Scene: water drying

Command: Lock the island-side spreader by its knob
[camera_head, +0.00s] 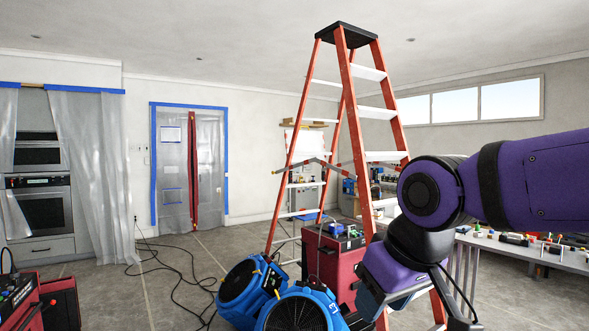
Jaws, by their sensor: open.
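An orange stepladder (347,85) with a black top cap and white steps stands open in the middle of the room. A thin grey spreader (308,162) crosses between its rails at mid-height, bent slightly upward in the middle. A small reddish end piece (274,172) shows at its left end; I cannot tell whether it is the knob. A second spreader is not clear, and I cannot tell whether either is locked. My purple and black arm comes in from the right, with its wrist in front of the ladder's right lower side. My gripper's fingers do not show.
Two blue air movers (248,288) stand at the ladder's foot, with a red machine (335,262) behind. Another red machine (22,302) is at lower left. A black cable (180,262) lies on the floor. A cluttered table (535,251) stands at right. Floor at centre left is mostly clear.

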